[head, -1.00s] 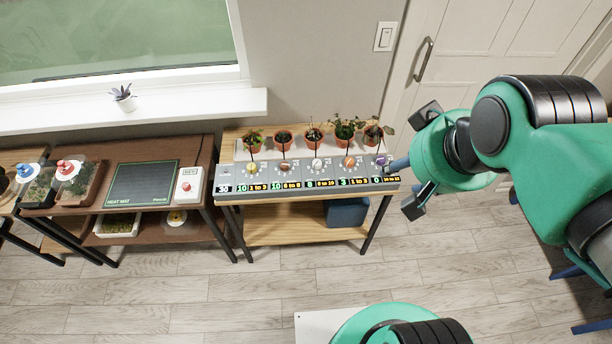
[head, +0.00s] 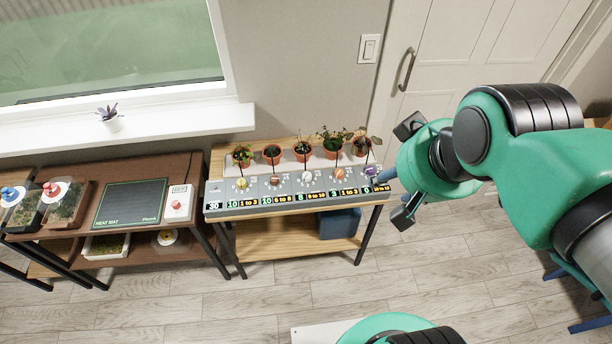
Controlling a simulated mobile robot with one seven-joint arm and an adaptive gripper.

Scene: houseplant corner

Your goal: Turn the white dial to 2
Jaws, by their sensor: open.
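A sloped grey panel (head: 222,196) stands on the wooden table, with a row of dials along it. The white dial (head: 306,177) is the middle one, between a brown dial (head: 275,180) and an orange dial (head: 338,174). The display below the white dial appears to read 8, beside a label of about 8 to 10. A yellow dial (head: 241,184) is at the left and a purple dial (head: 370,171) at the right. My gripper (head: 406,172) is open and empty, right of the panel near the purple dial, apart from the white dial.
Several potted plants (head: 331,154) stand behind the panel. A blue bin (head: 338,223) sits on the shelf below. To the left, a brown table holds a heat mat (head: 131,202) and a red-button box (head: 178,203). A door (head: 470,50) is behind my arm; the floor in front is clear.

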